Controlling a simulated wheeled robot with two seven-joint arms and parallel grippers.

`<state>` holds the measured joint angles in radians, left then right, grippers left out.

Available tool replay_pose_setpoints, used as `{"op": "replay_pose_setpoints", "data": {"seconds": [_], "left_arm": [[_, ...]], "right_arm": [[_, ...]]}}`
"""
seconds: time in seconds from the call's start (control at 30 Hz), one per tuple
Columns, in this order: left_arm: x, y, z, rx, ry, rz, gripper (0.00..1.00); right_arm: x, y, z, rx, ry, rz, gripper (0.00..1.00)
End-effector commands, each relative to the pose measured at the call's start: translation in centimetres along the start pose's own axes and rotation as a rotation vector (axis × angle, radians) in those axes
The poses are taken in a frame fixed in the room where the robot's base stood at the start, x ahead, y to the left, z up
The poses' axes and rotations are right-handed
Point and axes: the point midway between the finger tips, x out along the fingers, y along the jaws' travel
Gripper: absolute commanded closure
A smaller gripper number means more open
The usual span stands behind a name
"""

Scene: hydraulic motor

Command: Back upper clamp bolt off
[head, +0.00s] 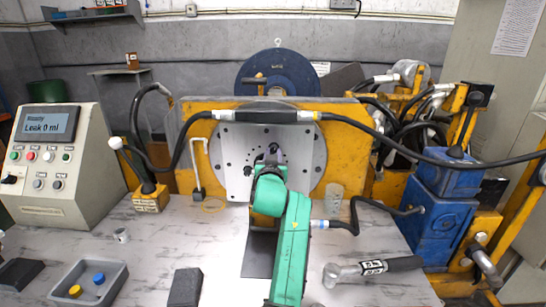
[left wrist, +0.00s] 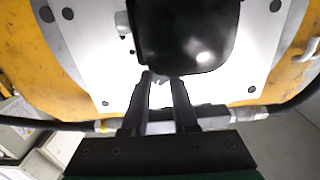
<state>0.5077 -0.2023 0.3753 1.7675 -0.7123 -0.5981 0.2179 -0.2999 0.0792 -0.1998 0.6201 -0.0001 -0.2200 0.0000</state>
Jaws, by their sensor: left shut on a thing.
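My left gripper (head: 270,162) is in front of the pale mounting plate (head: 236,146) at the middle of the yellow stand, and my green arm covers much of that spot. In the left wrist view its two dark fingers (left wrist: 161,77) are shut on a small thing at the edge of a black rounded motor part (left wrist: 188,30). This looks like the upper clamp bolt, but it is mostly hidden between the tips. A silver fitting (left wrist: 122,22) shows beside the black part. My right gripper is in neither view.
A black hose (head: 265,117) runs across the top of the yellow stand (head: 345,150), close to the gripper in the wrist view. A torque wrench (head: 372,269), a tray with coloured caps (head: 112,274) and a dark block (head: 186,287) lie on the marbled bench. A control box (head: 52,160) stands left.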

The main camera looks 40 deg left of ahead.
Motion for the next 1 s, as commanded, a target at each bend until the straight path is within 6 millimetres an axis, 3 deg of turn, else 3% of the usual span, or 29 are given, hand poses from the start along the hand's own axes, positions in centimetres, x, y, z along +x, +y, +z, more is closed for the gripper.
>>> {"op": "replay_pose_setpoints", "data": {"seconds": [0.6,0.63,0.7,1.0], "left_arm": [[0.02,0.06,0.60,-0.051,-0.014,0.000,1.00],[0.01,0.06,0.60,-0.050,-0.014,0.000,0.69],[0.01,0.06,0.54,-0.051,-0.013,0.000,0.43],[0.01,0.01,0.20,-0.050,-0.005,0.000,0.43]], "right_arm": [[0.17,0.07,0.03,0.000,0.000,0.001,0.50],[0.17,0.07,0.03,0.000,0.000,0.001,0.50],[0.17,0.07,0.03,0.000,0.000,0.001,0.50],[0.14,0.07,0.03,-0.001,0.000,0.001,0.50]]}}
